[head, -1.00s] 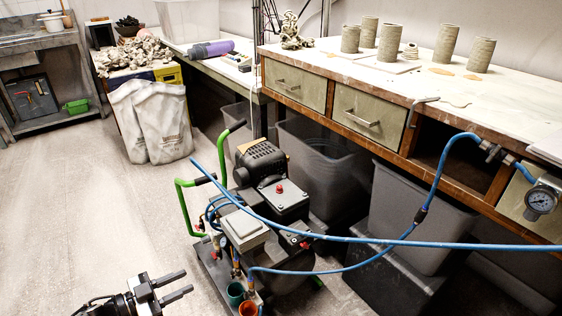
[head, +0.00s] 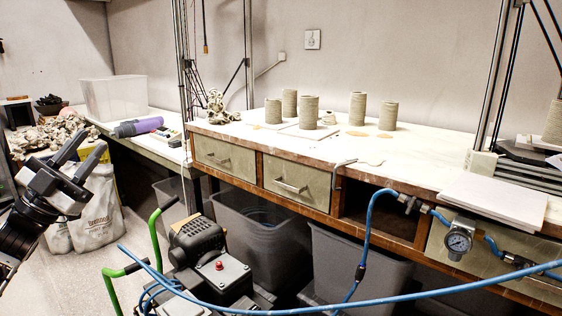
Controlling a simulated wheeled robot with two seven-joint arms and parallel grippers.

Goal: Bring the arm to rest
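My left gripper (head: 82,146) is raised at the left edge of the head view, its two dark fingers pointing up and to the right. The fingers stand apart with nothing between them. It shows in front of the white sacks (head: 92,215) and the heap of clay scraps, and touches nothing that I can see. My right gripper and arm are not in the view.
A long workbench (head: 420,161) with drawers holds several clay cylinders (head: 309,112). A blue hose (head: 290,311) crosses low in front, over a compressor (head: 200,243) with green handles (head: 156,228). A pressure gauge (head: 458,241) hangs at the bench front. Floor shows at lower left.

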